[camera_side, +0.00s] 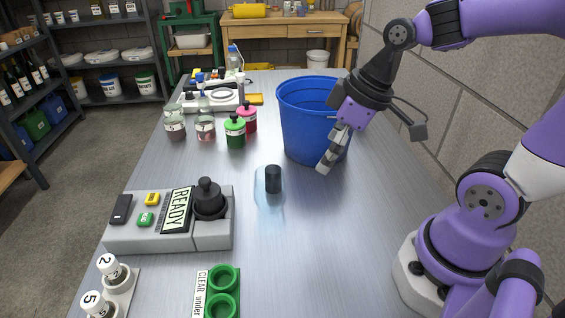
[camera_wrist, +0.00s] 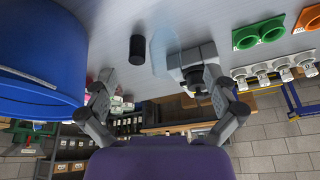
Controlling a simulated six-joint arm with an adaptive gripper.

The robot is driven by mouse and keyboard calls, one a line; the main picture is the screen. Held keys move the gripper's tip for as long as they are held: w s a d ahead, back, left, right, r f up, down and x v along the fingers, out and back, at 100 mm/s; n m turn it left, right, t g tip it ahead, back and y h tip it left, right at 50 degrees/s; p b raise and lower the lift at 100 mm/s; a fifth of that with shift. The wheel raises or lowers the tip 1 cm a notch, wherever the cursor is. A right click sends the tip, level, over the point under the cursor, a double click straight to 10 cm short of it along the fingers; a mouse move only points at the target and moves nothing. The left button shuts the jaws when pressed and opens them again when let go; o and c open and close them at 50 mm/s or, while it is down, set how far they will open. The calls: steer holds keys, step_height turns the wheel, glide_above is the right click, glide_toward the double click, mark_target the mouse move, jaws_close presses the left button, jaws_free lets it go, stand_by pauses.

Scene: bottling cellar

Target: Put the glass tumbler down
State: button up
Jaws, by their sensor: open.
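The glass tumbler (camera_side: 263,192) is clear and faintly blue, and stands on the metal table near its middle. In the wrist view the tumbler (camera_wrist: 163,52) is a pale outline beside a black cylinder. My gripper (camera_side: 327,163) is above the table to the right of and behind the tumbler, in front of the blue bucket, apart from the glass. In the wrist view my gripper (camera_wrist: 158,65) has its two fingers spread wide, with nothing held between them. The tumbler's exact edges are hard to make out.
The black cylinder (camera_side: 273,178) is close to the tumbler. A blue bucket (camera_side: 305,120) stands close to my gripper. A grey box with a READY sign (camera_side: 177,211) is left of the tumbler. Several jars (camera_side: 235,132) stand further back. The table's right front is clear.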

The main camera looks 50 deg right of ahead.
mark_target(256, 181)
steer(key=w+d+f+n+t+y, duration=0.35)
steer(key=n+y, duration=0.35)
steer(key=y, duration=0.3)
steer(key=shift+t, duration=0.25)
steer(key=x, duration=1)
steer(key=shift+w+a+f, duration=0.15)
steer(key=shift+w+f, duration=0.1)
steer(key=shift+w, duration=0.05)
steer(key=c, duration=1.4)
